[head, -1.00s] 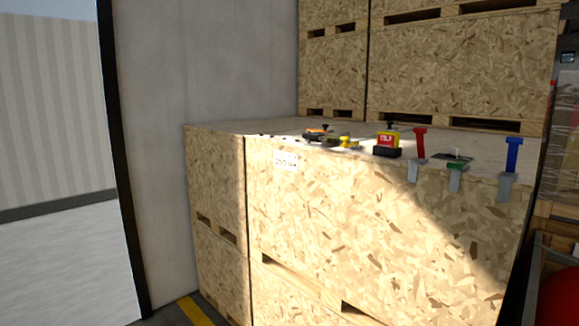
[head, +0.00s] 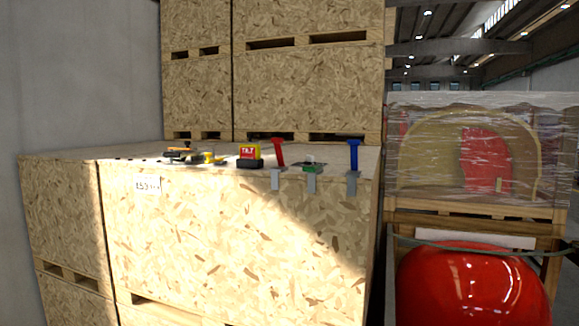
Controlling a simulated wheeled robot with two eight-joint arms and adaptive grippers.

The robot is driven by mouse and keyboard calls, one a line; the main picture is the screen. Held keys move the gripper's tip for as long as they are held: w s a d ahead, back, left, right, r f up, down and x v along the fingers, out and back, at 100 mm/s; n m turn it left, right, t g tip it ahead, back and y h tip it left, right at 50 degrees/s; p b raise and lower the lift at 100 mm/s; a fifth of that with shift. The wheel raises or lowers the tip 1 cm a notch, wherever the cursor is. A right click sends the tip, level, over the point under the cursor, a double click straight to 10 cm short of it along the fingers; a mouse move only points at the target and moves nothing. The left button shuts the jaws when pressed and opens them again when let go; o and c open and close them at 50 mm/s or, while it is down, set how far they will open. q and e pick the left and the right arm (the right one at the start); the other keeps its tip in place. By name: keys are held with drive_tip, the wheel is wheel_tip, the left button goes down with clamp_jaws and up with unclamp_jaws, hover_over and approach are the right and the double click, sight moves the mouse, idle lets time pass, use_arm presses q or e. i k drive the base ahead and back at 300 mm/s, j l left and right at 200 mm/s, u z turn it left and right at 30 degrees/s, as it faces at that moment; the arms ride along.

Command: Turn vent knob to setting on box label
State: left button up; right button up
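A white label (head: 147,185) with dark print is on the upper left of the front of the wooden box (head: 230,235); its print is too small to read surely. On the box top stands a small yellow and red device (head: 250,154) on a black base. To its right, along the front edge, are a red lever (head: 279,152), a low green part (head: 312,166) and a blue lever (head: 353,154), each on a grey bracket. I cannot tell which of these, if any, is the vent knob. Neither gripper shows.
Yellow and black tools (head: 190,155) lie on the box top at left. More wooden crates (head: 300,85) are stacked behind. At right are a shiny red nosecone (head: 470,287) and a plastic-wrapped crate (head: 478,155). A grey wall (head: 85,80) stands at left.

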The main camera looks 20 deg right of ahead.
sight(309, 158)
drive_tip(key=i+z, duration=0.1)
drive_tip(key=z, duration=0.25)
drive_tip(key=i+z, duration=0.1)
drive_tip(key=z, duration=0.25)
drive_tip(key=i+j+z, duration=0.1)
drive_tip(key=z, duration=0.25)
